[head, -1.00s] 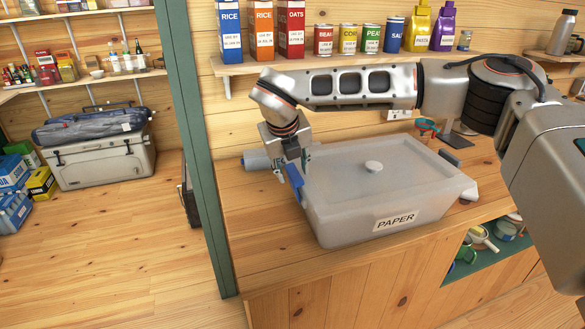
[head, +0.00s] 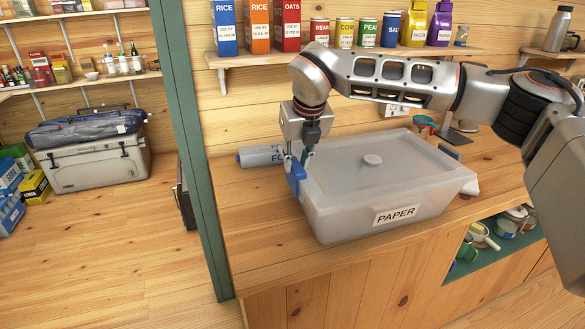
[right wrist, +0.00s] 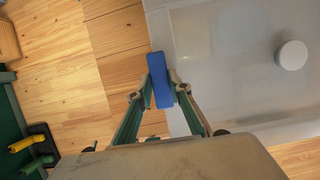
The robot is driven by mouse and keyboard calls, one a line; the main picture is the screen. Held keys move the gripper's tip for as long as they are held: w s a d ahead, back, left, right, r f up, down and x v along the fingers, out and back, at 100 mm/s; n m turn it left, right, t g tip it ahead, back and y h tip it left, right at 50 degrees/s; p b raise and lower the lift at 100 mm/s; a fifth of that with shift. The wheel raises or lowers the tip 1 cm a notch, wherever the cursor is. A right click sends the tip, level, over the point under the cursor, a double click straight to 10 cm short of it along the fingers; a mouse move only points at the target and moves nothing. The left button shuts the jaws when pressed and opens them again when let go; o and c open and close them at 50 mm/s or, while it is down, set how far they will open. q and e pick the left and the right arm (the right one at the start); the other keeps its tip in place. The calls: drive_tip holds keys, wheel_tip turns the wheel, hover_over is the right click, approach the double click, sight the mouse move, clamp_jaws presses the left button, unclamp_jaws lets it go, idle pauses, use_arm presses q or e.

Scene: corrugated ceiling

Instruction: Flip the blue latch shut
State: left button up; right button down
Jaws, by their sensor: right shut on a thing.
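The grey translucent box (head: 385,205) labelled PAPER stands on the wooden counter with its lid (head: 400,160) on. The blue latch (head: 294,182) is at the box's left end; in the right wrist view the latch (right wrist: 159,70) is a blue bar beside the lid's edge. My right gripper (head: 300,160) points down over that end, its two fingers closed on either side of the latch. The right wrist view shows its fingertips (right wrist: 163,88) against the bar. The latch's exact angle is hard to tell. My left gripper is not in view.
A grey-blue roll (head: 260,156) lies behind the box's left end. A shelf (head: 345,56) with cartons and cans runs above. Bare counter (head: 250,215) lies left of the box.

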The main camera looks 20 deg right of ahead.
drive_tip(key=c, duration=1.8)
unclamp_jaws()
drive_tip(key=shift+c, duration=0.2)
drive_tip(key=v, duration=1.2)
drive_tip(key=shift+s+d, duration=0.1)
